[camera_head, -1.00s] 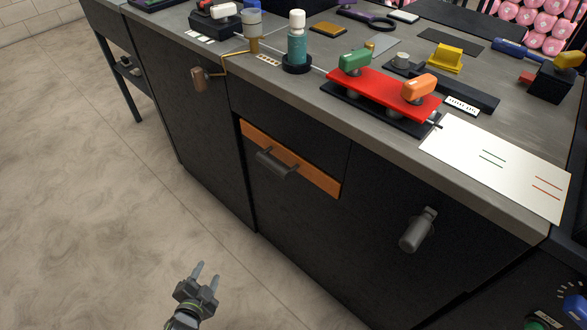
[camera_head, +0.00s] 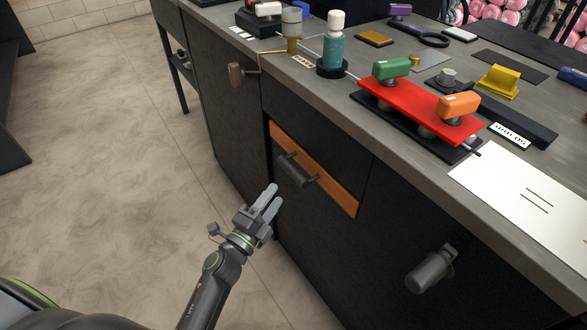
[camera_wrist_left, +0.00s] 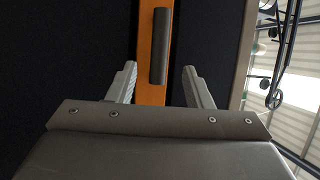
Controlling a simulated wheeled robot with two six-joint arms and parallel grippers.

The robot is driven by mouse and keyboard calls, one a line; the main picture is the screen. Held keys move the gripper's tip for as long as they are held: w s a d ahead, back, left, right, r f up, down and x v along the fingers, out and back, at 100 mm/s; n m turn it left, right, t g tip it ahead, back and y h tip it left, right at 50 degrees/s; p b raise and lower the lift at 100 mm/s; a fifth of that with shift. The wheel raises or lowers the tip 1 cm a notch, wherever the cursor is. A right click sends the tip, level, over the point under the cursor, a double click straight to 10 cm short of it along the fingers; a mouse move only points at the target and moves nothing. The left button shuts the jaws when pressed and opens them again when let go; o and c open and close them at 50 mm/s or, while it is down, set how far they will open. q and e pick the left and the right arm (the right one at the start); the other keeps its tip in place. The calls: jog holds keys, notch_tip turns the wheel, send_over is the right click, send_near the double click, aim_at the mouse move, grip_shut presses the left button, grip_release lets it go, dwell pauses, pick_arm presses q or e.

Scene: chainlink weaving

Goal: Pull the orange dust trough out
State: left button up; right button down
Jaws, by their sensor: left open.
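The orange dust trough (camera_head: 338,194) is an orange strip set in the dark cabinet front, with a dark grey bar handle (camera_head: 297,170) across it. My left gripper (camera_head: 271,196) is open and empty, below and slightly left of the handle, apart from it. In the left wrist view the trough (camera_wrist_left: 153,88) runs up the middle, and its handle (camera_wrist_left: 159,45) lies ahead, between the lines of the two open fingers (camera_wrist_left: 161,78). The trough looks flush with the cabinet front. My right gripper is not in view.
A grey cylindrical knob (camera_head: 430,268) sticks out of the cabinet at the lower right, and a brown handle (camera_head: 236,75) at the upper left. The counter above holds a red plate (camera_head: 415,108) and a teal bottle (camera_head: 333,52). The floor (camera_head: 110,150) to the left is clear.

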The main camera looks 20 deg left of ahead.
aim_at(293, 171)
pick_arm(q)
jog(key=x, duration=1)
jog(key=shift+s, duration=0.1)
grip_shut()
